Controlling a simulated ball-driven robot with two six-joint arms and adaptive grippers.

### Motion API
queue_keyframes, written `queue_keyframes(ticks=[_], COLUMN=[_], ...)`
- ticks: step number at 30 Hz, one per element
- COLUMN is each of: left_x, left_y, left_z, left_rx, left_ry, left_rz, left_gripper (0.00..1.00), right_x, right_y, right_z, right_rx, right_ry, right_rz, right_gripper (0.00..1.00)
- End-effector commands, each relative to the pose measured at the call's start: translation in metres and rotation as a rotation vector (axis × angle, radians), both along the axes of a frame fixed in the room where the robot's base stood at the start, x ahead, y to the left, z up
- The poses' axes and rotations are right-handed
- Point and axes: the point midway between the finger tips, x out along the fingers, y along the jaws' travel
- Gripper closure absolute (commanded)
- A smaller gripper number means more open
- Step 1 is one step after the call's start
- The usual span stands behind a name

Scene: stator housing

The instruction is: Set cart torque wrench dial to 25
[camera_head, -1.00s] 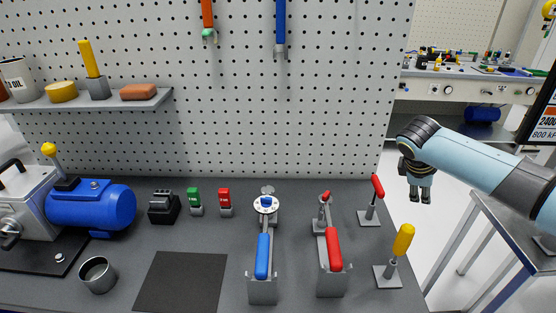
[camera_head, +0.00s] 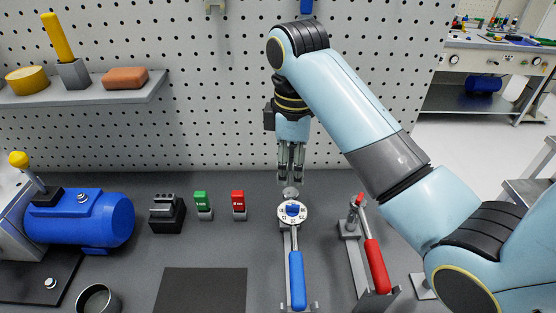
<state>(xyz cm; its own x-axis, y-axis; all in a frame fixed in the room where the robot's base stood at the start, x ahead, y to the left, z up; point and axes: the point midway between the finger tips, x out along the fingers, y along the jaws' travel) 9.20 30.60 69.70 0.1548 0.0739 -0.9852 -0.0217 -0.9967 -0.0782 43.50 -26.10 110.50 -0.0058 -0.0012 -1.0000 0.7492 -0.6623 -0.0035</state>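A torque wrench with a blue handle (camera_head: 296,280) lies in a stand on the dark bench, its handle towards me. At its far end is a round white dial (camera_head: 293,216) with numbers around a blue centre knob (camera_head: 292,209). The numbers are too small to read surely, so I cannot tell the setting. My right gripper (camera_head: 291,176) points down just behind and above the dial, apart from the knob. Its two fingers hang side by side with a narrow gap and nothing between them. My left gripper is not in view.
A red-handled wrench (camera_head: 376,266) stands to the right, partly below my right arm. Green (camera_head: 203,205) and red (camera_head: 239,204) small blocks, a black block (camera_head: 167,213) and a blue motor (camera_head: 82,218) stand to the left. A dark mat (camera_head: 203,290) lies bare. The pegboard (camera_head: 200,130) rises behind.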

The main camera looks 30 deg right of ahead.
Motion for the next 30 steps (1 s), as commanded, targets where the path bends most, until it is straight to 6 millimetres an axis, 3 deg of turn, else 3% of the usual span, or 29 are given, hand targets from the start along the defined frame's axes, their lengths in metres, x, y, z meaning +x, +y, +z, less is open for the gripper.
queue_keyframes(ticks=[3,9,11,14,18,21,30], left_x=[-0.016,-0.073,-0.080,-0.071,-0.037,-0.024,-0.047], left_y=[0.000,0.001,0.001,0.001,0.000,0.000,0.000], left_z=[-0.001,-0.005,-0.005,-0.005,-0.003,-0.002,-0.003], left_rx=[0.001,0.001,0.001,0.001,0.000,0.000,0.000], left_ry=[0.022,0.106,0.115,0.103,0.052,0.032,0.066], left_rz=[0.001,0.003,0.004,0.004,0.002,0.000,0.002], left_gripper=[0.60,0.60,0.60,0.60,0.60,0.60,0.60], right_x=[-0.001,0.000,0.000,0.000,-0.001,-0.001,-0.001], right_y=[0.000,0.000,0.000,0.000,0.000,0.000,0.000], right_z=[-0.005,-0.020,-0.025,-0.033,-0.044,-0.052,-0.076], right_rx=[0.001,0.000,0.001,0.000,0.000,0.000,0.000], right_ry=[0.002,0.004,0.002,0.004,0.004,0.004,0.003], right_rz=[0.000,-0.001,-0.001,-0.001,-0.001,-0.001,-0.001], right_gripper=[0.72,0.72,0.72,0.72,0.72,0.72,0.72])
